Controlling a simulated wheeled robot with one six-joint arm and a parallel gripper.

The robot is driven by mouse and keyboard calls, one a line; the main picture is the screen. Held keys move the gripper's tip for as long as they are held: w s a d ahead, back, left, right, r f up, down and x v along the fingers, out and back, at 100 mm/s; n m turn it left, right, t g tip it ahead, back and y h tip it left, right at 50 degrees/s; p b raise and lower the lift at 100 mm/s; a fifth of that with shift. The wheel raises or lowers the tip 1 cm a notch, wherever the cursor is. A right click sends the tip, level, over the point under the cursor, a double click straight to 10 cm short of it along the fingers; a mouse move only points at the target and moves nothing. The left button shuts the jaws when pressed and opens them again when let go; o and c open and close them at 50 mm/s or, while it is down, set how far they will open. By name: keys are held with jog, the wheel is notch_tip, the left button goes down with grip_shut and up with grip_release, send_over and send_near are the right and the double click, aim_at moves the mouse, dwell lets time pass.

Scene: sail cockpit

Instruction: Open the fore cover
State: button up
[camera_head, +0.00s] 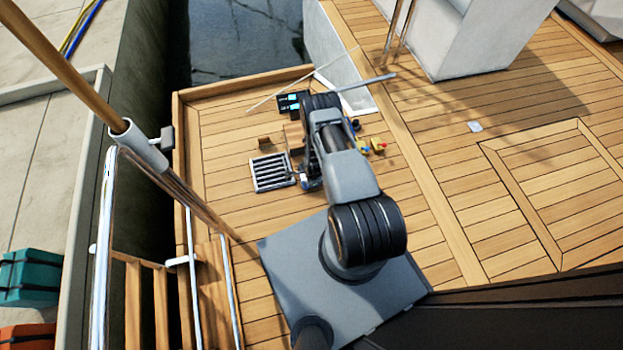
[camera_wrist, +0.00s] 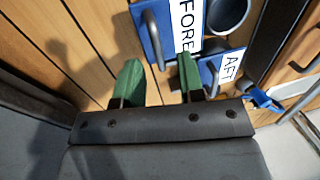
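The fore cover (camera_wrist: 149,36) is a blue plate with a grey bar handle (camera_wrist: 154,42), beside a white label reading FORE (camera_wrist: 186,22). It shows at the top middle of the wrist view and looks closed. My gripper (camera_wrist: 160,80) is open, with two green fingers apart and nothing held. The lower end of the handle lies between the fingertips in the picture; I cannot tell whether they touch it. The blue aft cover (camera_wrist: 209,68) with its AFT label (camera_wrist: 231,65) sits just right of the right finger. In the head view my arm hides the gripper and covers.
A dark round cup-like part (camera_wrist: 227,12) is beside the labels. A blue knob or lever (camera_wrist: 262,100) lies at the right. Open deck (camera_head: 470,190) lies right.

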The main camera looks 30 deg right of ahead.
notch_tip(320, 180, up, 12)
jog(key=s+p, duration=0.2)
jog(key=p, duration=0.2)
jog(key=shift+s+a+f, duration=0.15)
jog(key=shift+a, duration=0.05)
jog(key=w+a+r+n+p, duration=0.1)
jog(key=w+r+n+p, duration=0.3)
jog(key=r, duration=1)
jog(key=a+r+n+p, duration=0.15)
jog(key=r+p, duration=0.35)
jog(key=r, duration=1)
jog(key=w+a+r+n+p, duration=0.15)
jog(key=r+n+p, duration=0.3)
jog(key=r, duration=0.95)
jog(key=s+a+r+n+p, duration=0.1)
jog(key=s+r+n+p, duration=0.2)
jog(key=r, duration=0.9)
jog(key=s+a+r+n+t+p, duration=0.1)
jog(key=s+r+n+p, duration=0.3)
jog(key=r, duration=0.8)
jog(key=s+a+r+n+p, duration=0.3)
jog(key=s+r+p, duration=0.4)
jog(key=s+r, duration=0.3)
jog(key=shift+r+n, duration=0.3)
jog(key=shift+r, duration=0.6)
jog(key=shift+s, duration=0.2)
